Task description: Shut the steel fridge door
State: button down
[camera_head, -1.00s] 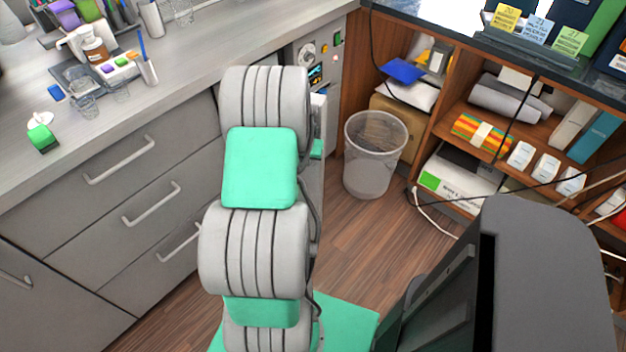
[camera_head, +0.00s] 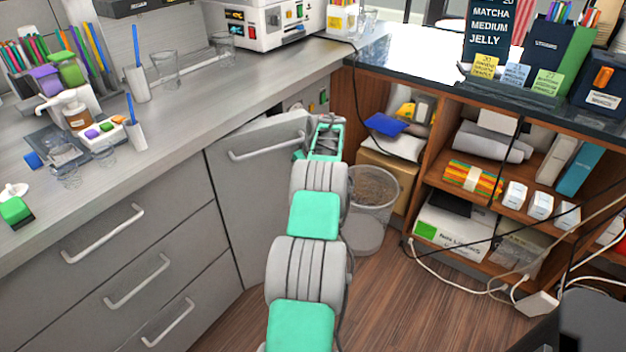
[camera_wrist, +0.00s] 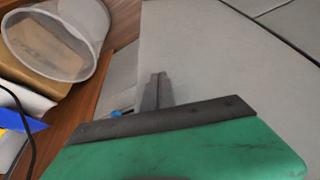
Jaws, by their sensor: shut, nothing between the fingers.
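The steel fridge door (camera_head: 255,195) is a flat grey panel with a pale bar handle, below the counter in the head view. It stands partly open, its right side swung out from the counter front. My gripper (camera_wrist: 155,88) is shut and empty in the wrist view, its fingertips over a broad grey panel (camera_wrist: 215,50) that looks like the door. I cannot tell whether they touch it. In the head view my wrist is at the door's right edge, and the fingertips are hidden there.
A mesh waste bin (camera_head: 372,205) stands close to the right of my arm. Wooden shelves (camera_head: 432,150) with boxes and loose cables fill the right side. Grey drawers (camera_head: 120,270) with handles stand left of the door.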

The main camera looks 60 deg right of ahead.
jog(key=shift+w+d+n, duration=0.3)
jog(key=shift+w+d, duration=0.05)
jog(key=shift+w, duration=0.35)
